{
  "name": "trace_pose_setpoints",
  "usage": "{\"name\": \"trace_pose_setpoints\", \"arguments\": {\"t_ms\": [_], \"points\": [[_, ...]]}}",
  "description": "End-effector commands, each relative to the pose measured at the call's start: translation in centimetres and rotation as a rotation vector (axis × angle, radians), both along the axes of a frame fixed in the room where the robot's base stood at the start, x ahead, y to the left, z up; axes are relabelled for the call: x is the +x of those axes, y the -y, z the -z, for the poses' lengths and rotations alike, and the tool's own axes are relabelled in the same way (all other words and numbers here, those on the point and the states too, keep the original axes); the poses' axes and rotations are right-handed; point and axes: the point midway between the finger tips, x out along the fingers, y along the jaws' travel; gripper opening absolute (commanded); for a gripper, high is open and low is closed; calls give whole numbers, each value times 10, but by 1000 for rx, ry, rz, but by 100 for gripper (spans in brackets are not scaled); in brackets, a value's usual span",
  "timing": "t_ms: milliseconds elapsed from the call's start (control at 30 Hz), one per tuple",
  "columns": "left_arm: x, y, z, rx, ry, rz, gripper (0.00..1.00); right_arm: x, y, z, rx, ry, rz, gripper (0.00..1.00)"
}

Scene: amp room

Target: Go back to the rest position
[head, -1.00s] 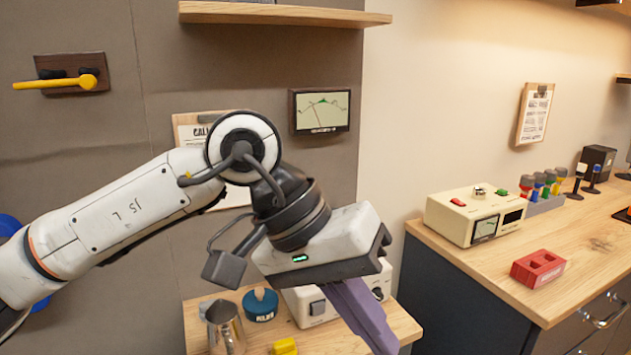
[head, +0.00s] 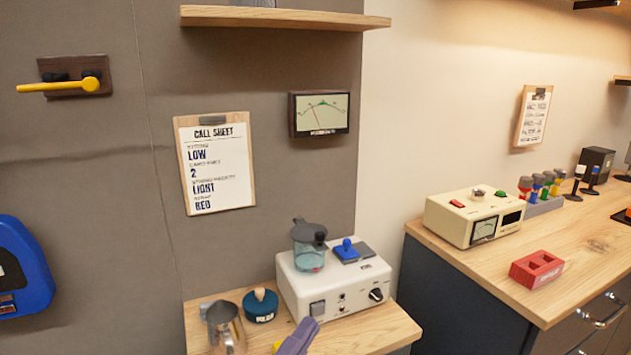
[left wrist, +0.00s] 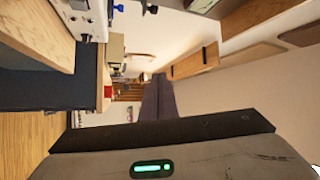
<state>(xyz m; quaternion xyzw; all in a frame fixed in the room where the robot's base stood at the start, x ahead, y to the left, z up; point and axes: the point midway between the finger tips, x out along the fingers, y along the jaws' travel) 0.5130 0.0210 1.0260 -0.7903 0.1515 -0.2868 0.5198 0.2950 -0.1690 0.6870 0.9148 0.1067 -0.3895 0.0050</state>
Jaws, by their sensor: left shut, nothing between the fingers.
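My left gripper (head: 299,337) shows in the head view only as purple fingers at the bottom edge, in front of the small wooden table. The rest of the left arm is out of that view. In the left wrist view the purple fingers (left wrist: 158,97) are together, with nothing between them. My right gripper is not in view.
The small table (head: 376,330) holds a white amp box (head: 325,296) with a clear jug (head: 309,252) on top, a metal pitcher (head: 222,325) and a teal tin (head: 260,306).

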Motion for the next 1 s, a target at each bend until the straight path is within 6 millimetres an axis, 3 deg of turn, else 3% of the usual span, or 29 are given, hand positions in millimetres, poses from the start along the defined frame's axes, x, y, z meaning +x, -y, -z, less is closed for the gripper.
{"name": "trace_pose_setpoints", "arguments": {"t_ms": [33, 167, 300, 400, 500, 600, 700, 1000], "points": [[-4, -17, 38, -75, -159, -33, 0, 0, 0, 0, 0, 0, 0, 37], [-27, -57, 126, -281, -531, -131, 0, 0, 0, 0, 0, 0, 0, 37], [-76, -95, 214, -491, -882, -263, 0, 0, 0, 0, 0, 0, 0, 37], [-121, -116, 266, -629, -1094, -368, 0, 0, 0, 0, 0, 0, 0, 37], [-163, -132, 302, -741, -1254, -463, 0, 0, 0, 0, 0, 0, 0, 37], [-195, -141, 324, -820, -1360, -535, 0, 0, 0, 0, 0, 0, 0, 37], [-213, -147, 336, -863, -1414, -578, 0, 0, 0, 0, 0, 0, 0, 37], [-219, -148, 339, -878, -1434, -593, 0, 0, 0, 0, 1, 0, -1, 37]]}}
